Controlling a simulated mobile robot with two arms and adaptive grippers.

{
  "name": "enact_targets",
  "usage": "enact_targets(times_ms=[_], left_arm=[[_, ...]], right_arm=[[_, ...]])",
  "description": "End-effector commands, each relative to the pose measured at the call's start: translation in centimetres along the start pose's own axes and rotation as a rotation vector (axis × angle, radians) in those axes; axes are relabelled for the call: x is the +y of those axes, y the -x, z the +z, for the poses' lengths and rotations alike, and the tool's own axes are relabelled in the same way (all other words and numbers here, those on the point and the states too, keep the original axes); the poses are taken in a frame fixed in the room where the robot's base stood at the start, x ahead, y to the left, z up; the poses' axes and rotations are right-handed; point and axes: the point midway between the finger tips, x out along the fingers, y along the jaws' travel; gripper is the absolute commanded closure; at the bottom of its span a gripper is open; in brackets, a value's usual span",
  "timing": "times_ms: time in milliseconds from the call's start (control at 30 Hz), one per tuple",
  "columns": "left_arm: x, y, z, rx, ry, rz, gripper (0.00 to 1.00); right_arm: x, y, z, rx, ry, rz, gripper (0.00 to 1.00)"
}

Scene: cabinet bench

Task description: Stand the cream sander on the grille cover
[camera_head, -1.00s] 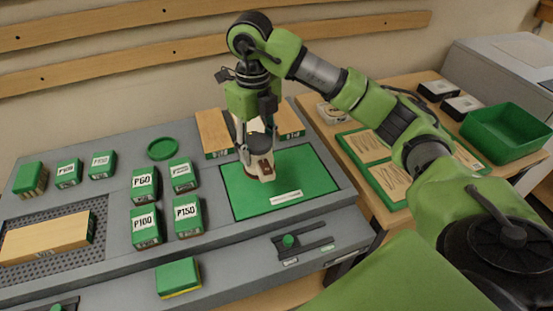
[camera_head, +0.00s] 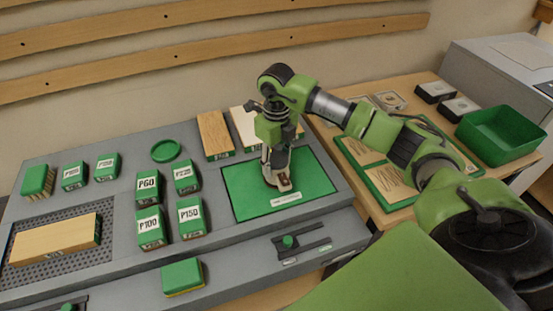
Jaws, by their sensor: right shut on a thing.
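My right gripper (camera_head: 276,158) points down and is shut on a cream thing with a brown part, which I take to be the cream sander (camera_head: 283,183). The gripper's fingers and wrist hide most of it. My left gripper is not in view.
Several labelled green blocks (camera_head: 150,228) stand left of the panel. A wooden block (camera_head: 55,240) lies on a perforated plate (camera_head: 105,253) at far left. Wooden boards (camera_head: 213,135) lie behind the panel. A green bin (camera_head: 500,135) stands on the right-hand table.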

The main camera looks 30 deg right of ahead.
Motion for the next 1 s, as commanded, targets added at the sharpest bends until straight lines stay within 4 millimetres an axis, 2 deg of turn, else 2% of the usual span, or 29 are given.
enact_targets(times_ms=[267, 300, 333, 767, 867, 1000], left_arm=[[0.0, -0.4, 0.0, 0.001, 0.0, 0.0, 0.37], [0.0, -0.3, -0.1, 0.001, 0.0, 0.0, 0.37], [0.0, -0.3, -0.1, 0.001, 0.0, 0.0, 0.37], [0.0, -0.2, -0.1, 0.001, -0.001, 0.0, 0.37], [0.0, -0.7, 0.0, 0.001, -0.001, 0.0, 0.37], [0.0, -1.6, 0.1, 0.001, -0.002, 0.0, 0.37]], right_arm=[[0.0, -0.3, 0.1, -0.003, 0.001, 0.001, 0.83], [0.1, -0.3, 0.0, 0.0, 0.001, 0.001, 0.46], [0.1, -0.2, 0.0, 0.0, 0.001, 0.001, 0.4], [0.0, 0.3, 0.1, -0.002, 0.001, 0.0, 0.4], [0.0, 1.5, 0.2, -0.006, 0.002, -0.001, 0.4], [0.0, 4.4, 0.2, -0.008, 0.001, -0.001, 0.4]])
